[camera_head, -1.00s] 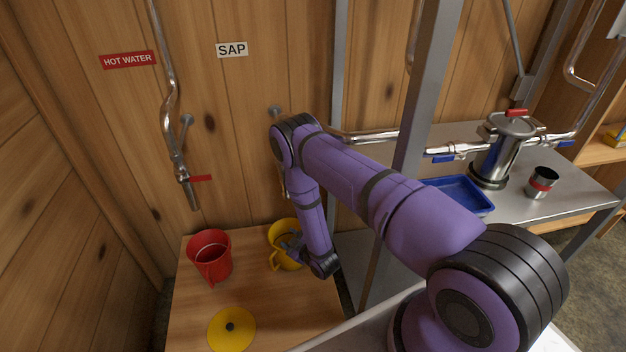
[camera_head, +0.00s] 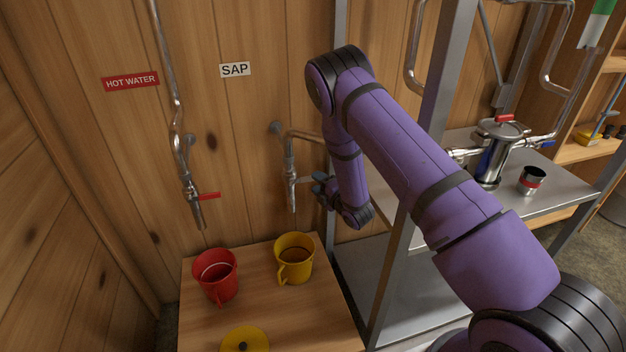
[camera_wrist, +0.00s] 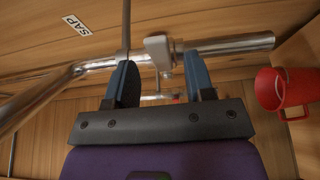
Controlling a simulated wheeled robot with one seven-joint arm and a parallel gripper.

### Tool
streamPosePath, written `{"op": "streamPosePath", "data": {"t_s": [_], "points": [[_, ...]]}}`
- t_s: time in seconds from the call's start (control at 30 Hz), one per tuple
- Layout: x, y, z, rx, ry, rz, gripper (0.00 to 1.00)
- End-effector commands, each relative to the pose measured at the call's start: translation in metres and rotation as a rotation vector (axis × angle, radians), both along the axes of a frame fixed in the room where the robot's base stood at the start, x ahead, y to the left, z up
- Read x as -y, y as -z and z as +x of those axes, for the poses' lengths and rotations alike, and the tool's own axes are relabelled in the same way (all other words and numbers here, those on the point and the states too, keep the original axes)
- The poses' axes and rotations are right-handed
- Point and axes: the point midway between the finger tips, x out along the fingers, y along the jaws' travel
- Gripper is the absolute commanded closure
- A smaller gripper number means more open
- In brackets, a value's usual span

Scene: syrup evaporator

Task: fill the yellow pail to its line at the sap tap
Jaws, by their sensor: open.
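The yellow pail (camera_head: 294,262) stands upright on the wooden table below the sap tap (camera_head: 291,172), under the SAP sign. I cannot make out its line or any liquid in it. My gripper (camera_head: 318,186) is level with the tap, just to its right. In the wrist view my gripper (camera_wrist: 160,66) is open, with its two blue fingers apart. The tap's grey lever (camera_wrist: 158,48) shows between the fingertips, and I cannot tell if they touch it. The tap's pipe (camera_wrist: 235,45) crosses beyond the fingers.
A red pail (camera_head: 216,276) stands left of the yellow one, below the hot water tap (camera_head: 193,190). A yellow lid (camera_head: 262,340) lies at the table's front. A metal post (camera_head: 408,190) and a steel bench with a lidded pot (camera_head: 496,155) stand to the right.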

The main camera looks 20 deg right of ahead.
Motion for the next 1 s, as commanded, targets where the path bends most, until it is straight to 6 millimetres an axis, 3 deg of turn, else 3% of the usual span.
{"op": "streamPosePath", "data": {"t_s": [0.3, 0.6, 0.63, 0.83, 1.0], "points": [[-0.013, 0.0, 0.031, -0.001, -0.001, 0.002, 0.51], [-0.014, 0.0, 0.034, -0.002, 0.0, 0.002, 0.51], [-0.014, 0.0, 0.034, -0.002, 0.0, 0.002, 0.53], [-0.014, 0.0, 0.033, -0.002, 0.0, 0.002, 0.99], [-0.014, 0.0, 0.033, -0.002, 0.0, 0.001, 1.0]]}}
